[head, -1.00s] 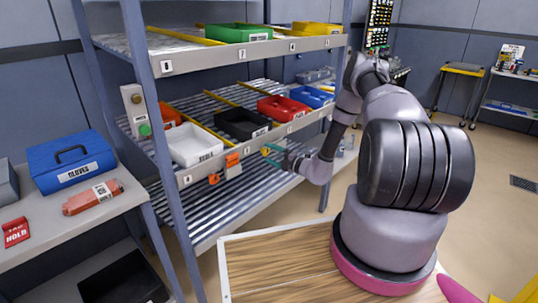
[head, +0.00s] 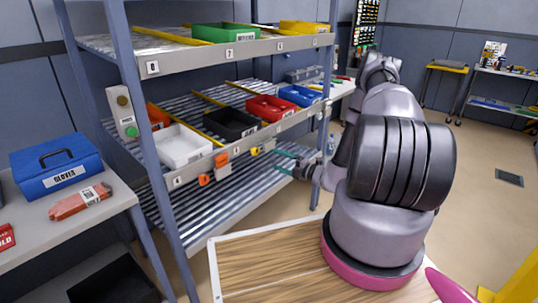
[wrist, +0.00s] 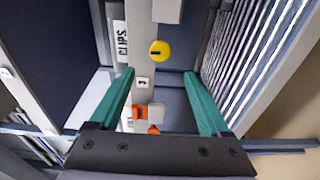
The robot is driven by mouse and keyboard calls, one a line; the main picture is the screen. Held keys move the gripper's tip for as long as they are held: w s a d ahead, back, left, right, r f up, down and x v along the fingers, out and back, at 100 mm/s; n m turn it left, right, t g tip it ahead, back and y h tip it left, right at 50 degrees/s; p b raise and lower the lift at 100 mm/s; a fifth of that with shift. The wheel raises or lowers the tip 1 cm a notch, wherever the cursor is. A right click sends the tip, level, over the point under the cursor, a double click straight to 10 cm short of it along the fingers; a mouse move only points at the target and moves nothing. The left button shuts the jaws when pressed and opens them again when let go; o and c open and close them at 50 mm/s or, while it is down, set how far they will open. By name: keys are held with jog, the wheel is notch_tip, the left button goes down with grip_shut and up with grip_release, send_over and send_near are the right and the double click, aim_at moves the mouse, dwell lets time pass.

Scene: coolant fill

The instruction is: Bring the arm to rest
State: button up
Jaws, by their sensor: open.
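My gripper (head: 284,162) is at the front of the rack, right of an orange-fronted grey fixture (head: 221,165) on the middle shelf's edge. Its teal fingers are spread apart in the wrist view (wrist: 163,75), with nothing held between them. A yellow round knob (wrist: 160,51) shows beyond the fingertips there, and the orange fixture (wrist: 148,114) shows between the fingers, farther off. My arm is bent, reaching from the base toward the rack.
The rack's middle shelf holds a white bin (head: 183,146), a black bin (head: 232,123), a red bin (head: 269,107) and a blue bin (head: 300,95). A side table with a blue box (head: 56,166) stands left. The floor at right (head: 480,200) is open.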

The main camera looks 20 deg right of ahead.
jog(key=s+a+r+n+g+y, duration=0.1)
jog(key=s+a+r+n+g, duration=0.25)
jog(key=r+n, duration=0.55)
jog(key=s+a+r+n+g, duration=0.35)
jog(key=r+n+g, duration=0.2)
jog(key=r, duration=0.45)
jog(key=s+a+r+n+g+y, duration=0.15)
jog(key=a+r+n+g, duration=0.25)
jog(key=r+n, duration=0.55)
jog(key=s+d+r+n+t+h, duration=0.2)
jog(key=s+r+n+h, duration=0.3)
jog(key=s+r+n, duration=0.4)
jog(key=s+d+r+n+t+h, duration=0.3)
jog(key=s+r+n+h, duration=0.3)
jog(key=s+r+n, duration=0.3)
jog(key=shift+s+r+t, duration=0.4)
jog(key=shift+s+r, duration=0.1)
jog(key=shift+s, duration=1.85)
jog(key=shift+d, duration=0.1)
